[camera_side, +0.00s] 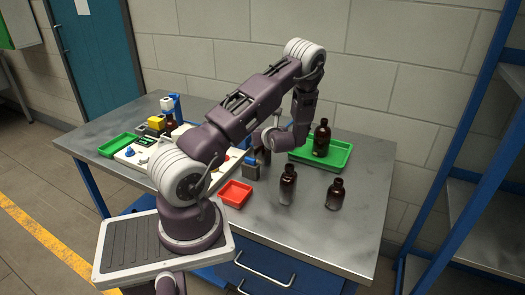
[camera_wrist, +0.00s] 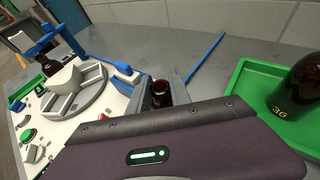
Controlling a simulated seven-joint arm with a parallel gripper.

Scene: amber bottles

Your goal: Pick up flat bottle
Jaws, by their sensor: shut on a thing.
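My gripper (camera_side: 262,154) is at the middle of the table, left of the green tray, and partly hidden by my own arm in the side view. In the wrist view my gripper (camera_wrist: 162,88) is shut on a dark amber bottle (camera_wrist: 161,92). Only its round mouth and upper part show between the fingers. I cannot tell from this whether its body is flat, or whether it touches the table.
An amber bottle (camera_side: 322,138) stands in the green tray (camera_side: 345,158); in the wrist view that bottle (camera_wrist: 300,88) is marked 36. Two more bottles (camera_side: 288,185) (camera_side: 335,194) stand in front. A red tray (camera_side: 235,193) and a white machine (camera_wrist: 75,100) lie left. The front right is clear.

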